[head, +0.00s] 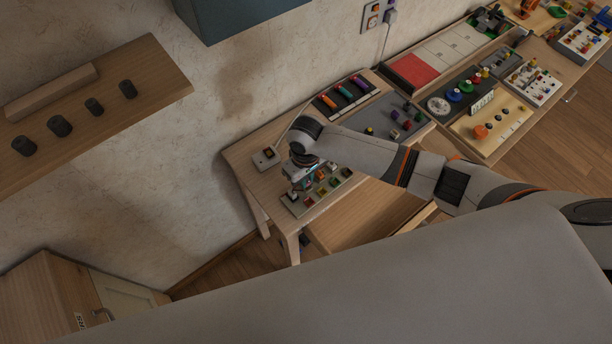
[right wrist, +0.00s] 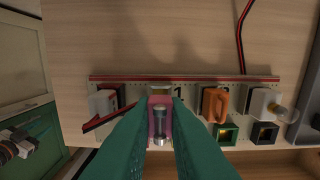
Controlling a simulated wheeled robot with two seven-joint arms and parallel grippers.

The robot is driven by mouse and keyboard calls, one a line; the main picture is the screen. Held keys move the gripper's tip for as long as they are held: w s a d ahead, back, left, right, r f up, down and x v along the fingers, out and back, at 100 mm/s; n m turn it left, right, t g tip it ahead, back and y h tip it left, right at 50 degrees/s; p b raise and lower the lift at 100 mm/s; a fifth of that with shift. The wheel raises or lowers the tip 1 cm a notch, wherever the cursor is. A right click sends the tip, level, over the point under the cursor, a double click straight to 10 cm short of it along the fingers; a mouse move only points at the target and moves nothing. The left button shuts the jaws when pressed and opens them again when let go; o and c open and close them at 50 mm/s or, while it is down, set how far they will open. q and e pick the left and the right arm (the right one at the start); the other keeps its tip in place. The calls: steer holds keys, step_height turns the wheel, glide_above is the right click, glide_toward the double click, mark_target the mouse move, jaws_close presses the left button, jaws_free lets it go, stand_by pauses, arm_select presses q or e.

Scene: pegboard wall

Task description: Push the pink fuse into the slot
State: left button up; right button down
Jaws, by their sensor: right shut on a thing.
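My right gripper (head: 299,182) points down over the left part of a small fuse panel (head: 290,206) on the wooden table. In the right wrist view, its two green fingers (right wrist: 160,134) are shut on the pink fuse (right wrist: 154,122). The pink fuse shows between the fingers, with a grey metal part in front of it. It lines up with a pale holder on the panel (right wrist: 194,79). The fingers hide the lower part, so I cannot tell how deep the fuse sits. My left gripper is not in view.
An orange fuse (right wrist: 215,104) stands to the right on the panel, beside green and dark sockets. A white block (right wrist: 103,103) with a red-and-black lead is to the left. A grey board (head: 385,118) with coloured pegs lies behind. The table's front edge is close.

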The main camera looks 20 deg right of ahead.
steer(key=shift+f+b, duration=0.35)
steer(key=shift+f, duration=0.35)
steer(key=c, duration=1.3)
jaws_free()
steer(key=shift+c, duration=0.2)
steer(key=shift+r, duration=0.1)
steer(key=shift+r+p, duration=2.5)
steer(key=shift+p, duration=0.45)
steer(key=shift+f, duration=0.1)
